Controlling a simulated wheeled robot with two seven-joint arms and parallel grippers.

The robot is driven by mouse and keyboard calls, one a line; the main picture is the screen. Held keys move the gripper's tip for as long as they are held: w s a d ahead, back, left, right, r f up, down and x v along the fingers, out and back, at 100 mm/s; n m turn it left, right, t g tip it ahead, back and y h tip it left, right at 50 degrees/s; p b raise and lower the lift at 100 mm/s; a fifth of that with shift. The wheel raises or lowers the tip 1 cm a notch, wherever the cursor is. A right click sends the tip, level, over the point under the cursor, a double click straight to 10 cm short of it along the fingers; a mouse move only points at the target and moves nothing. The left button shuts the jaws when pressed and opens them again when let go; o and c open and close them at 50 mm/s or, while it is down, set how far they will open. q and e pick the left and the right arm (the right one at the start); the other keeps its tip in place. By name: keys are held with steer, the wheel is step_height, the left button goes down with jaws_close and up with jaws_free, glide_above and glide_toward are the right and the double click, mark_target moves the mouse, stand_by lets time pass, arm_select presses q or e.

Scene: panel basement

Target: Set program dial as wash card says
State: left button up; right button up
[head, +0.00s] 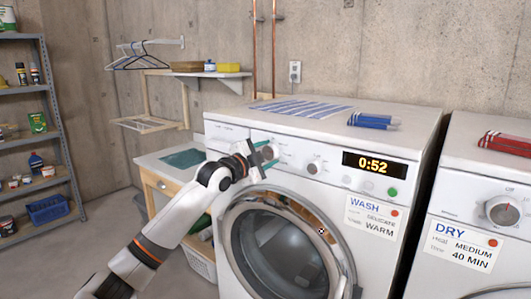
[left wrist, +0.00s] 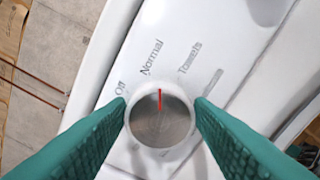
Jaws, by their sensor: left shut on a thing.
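The program dial (left wrist: 160,122) is a round grey knob on the washer's white panel. Its red pointer faces up in the left wrist view, between the Normal and Towels labels and closer to Normal. Off is at left; a label right of Towels is too blurred to read. My left gripper (head: 262,158) is at the dial, its teal fingers shut on the knob from both sides. The wash card (head: 374,217) on the washer (head: 225,133) front reads WASH, DELICATE and WARM. My right gripper is not in view.
A second knob (head: 314,167) and a display (head: 374,163) reading 0:52 are right of the dial. The round door (head: 283,251) is below. A dryer (head: 480,190) with a DRY card (head: 462,243) stands at right. A wooden side table (head: 160,184) stands at left.

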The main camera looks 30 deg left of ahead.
arm_select(q)
steer(key=m+p, duration=0.3)
steer(key=m, duration=0.1)
steer(key=shift+m+p, duration=0.3)
steer(key=shift+m, duration=0.1)
steer(key=m+p, duration=0.3)
steer(key=shift+f+m, duration=0.1)
steer(key=shift+m, duration=0.2)
steer(key=m+p, duration=0.2)
steer(key=m, duration=0.1)
steer(key=shift+f, duration=0.15)
steer(key=shift+f+m+p, duration=0.15)
steer(key=shift+m+p, duration=0.6)
steer(key=shift+m, duration=0.85)
steer(key=o, duration=1)
steer(key=shift+c, duration=0.2)
